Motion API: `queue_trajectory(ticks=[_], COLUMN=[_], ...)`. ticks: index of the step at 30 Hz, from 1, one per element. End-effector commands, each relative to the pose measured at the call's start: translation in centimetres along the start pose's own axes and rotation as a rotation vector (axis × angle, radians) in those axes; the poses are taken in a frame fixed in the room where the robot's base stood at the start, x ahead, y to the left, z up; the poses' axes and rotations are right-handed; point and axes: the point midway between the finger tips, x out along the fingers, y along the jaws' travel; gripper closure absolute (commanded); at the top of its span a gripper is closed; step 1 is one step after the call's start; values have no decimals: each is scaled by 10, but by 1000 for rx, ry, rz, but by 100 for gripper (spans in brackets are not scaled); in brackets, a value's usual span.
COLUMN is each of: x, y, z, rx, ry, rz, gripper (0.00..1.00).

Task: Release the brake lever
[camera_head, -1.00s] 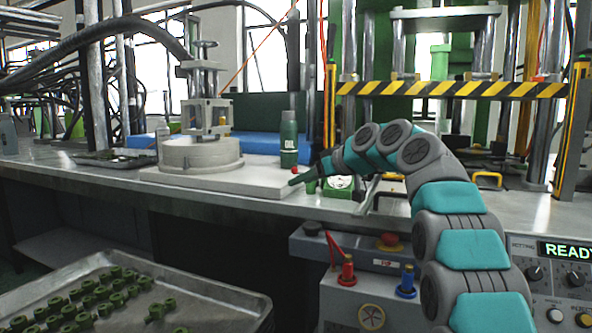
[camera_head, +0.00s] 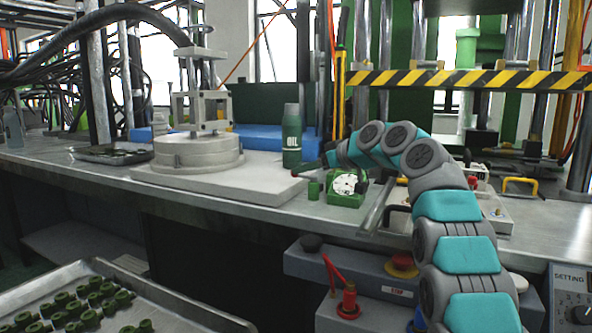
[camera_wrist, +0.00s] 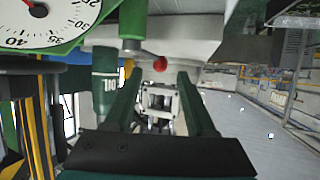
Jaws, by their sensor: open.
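A small lever with a red ball end (camera_wrist: 160,63) juts from a green cylinder (camera_wrist: 131,20) in the upper middle of the wrist view. I take it for the brake lever. In the head view the green cylinder (camera_head: 314,190) stands beside the dial gauge (camera_head: 347,186), and the ball is mostly hidden by my gripper (camera_head: 299,172). In the wrist view my gripper (camera_wrist: 160,75) is open, its two dark green fingers on either side of the ball in the picture. Contact and the exact depth between tips and ball cannot be told. Nothing is held.
A green oil bottle (camera_head: 291,137) stands just behind the gripper. A round grey fixture (camera_head: 197,155) sits on a white slab (camera_head: 225,185) to the left. A tray of green parts (camera_head: 165,312) is at lower left. A striped bar (camera_head: 470,79) crosses the press at right.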

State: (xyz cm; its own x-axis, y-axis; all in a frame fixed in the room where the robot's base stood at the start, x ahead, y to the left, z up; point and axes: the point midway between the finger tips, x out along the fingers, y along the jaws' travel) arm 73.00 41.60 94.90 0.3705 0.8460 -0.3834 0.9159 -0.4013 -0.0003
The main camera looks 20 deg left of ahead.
Motion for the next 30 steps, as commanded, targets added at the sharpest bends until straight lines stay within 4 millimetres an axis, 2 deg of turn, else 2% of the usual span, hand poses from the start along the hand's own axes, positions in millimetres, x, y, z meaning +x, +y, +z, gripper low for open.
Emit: queue_trajectory(ticks=[10,15,21,30], x=[48,56,56,56], y=[0,0,0,0], z=[-2,-2,-1,-1], rx=[1,-1,-1,0], ry=[-2,1,1,1], rz=[-2,0,0,0], gripper=[44,44,46,79])
